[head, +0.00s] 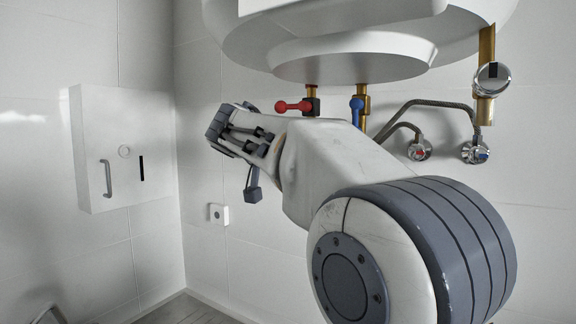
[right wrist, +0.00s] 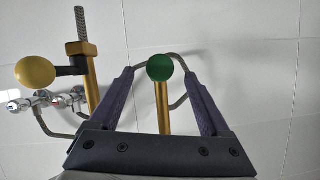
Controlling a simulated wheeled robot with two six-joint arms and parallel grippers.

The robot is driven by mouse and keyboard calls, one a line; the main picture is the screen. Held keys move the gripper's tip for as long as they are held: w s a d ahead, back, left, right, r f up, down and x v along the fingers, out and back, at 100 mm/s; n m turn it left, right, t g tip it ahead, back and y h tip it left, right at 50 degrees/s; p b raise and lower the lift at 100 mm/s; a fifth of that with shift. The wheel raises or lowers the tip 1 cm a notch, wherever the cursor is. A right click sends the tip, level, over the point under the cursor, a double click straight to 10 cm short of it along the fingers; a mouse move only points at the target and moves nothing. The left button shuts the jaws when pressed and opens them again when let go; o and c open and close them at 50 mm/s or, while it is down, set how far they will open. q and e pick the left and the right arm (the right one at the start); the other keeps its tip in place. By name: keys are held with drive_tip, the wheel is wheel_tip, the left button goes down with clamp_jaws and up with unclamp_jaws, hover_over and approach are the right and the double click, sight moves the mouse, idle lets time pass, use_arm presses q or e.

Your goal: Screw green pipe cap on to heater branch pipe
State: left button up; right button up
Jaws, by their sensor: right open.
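In the right wrist view, the round green pipe cap (right wrist: 160,67) sits in line with the end of a brass branch pipe (right wrist: 163,108). I cannot tell how far it is screwed on. My right gripper (right wrist: 159,74) is open, its two purple-grey fingers on either side of the cap and pipe with visible gaps. In the head view, my right arm crosses the middle and hides the cap and branch pipe; a dark part of the gripper shows at its left end. The white heater (head: 345,60) hangs above. My left gripper is not in view.
Under the heater are a red-handled valve (head: 294,106) and a blue-handled valve (head: 356,110). Braided hoses run to wall taps (head: 420,149). A yellow knob (right wrist: 35,72) is left of my fingers. A white wall box (head: 125,150) stands at left.

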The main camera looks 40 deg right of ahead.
drive_tip(key=shift+p+x, duration=0.4)
drive_tip(key=shift+x, duration=1.05)
drive_tip(key=shift+c, duration=0.3)
clamp_jaws()
idle(0.3)
drive_tip(key=m+t+b, duration=0.1)
drive_tip(key=m+b, duration=0.1)
drive_tip(key=b, duration=0.4)
drive_tip(key=m+t+b, duration=0.2)
drive_tip(key=m+b, duration=0.1)
drive_tip(key=b, duration=0.4)
drive_tip(key=shift+s+f+m+t+y+b, duration=0.15)
drive_tip(key=shift+m+t+y+b, duration=0.15)
